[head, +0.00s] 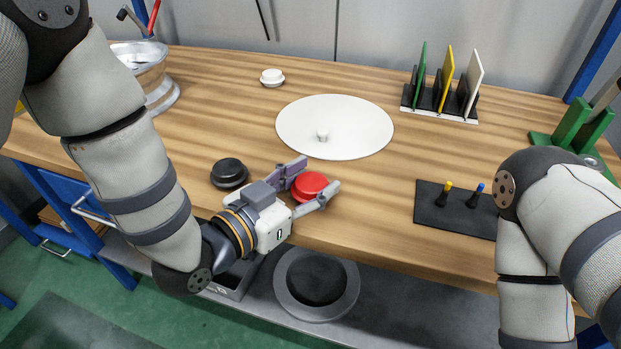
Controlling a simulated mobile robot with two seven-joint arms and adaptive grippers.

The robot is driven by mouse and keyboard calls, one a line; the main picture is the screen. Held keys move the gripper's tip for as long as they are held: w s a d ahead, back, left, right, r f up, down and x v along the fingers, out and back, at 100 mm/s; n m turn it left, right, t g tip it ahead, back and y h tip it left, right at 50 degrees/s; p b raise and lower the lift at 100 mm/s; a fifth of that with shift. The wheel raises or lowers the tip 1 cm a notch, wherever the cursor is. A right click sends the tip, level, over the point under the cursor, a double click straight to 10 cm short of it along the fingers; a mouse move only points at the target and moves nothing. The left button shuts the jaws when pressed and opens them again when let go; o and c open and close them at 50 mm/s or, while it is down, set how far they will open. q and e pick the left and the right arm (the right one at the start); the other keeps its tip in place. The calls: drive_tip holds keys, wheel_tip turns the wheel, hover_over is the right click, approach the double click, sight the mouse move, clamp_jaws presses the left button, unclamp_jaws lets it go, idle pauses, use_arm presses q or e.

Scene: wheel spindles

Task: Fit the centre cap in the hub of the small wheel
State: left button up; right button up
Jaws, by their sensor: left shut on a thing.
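My left gripper (319,174) is over the front edge of the workbench, its two fingers shut on a round red cap (309,187). A black round cap (229,172) rests on the bench just left of the gripper, and a white cap (271,76) sits near the back. A silver metal wheel (147,65) stands at the back left, partly hidden by my left arm. A grey ring-shaped wheel (340,299) with a dark centre lies on the shelf below. I cannot tell which is the small wheel. My right gripper is out of view.
A white disc (350,119) with a short centre post lies mid-bench. A black rack (442,112) with green, yellow and white plates stands at the back right. A dark mat (432,210) with yellow- and blue-tipped pegs lies near my right arm. A green holder (570,138) is far right.

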use_arm(q)
drive_tip(key=shift+f, duration=0.25)
drive_tip(key=o, duration=1)
drive_tip(key=shift+r, duration=0.1)
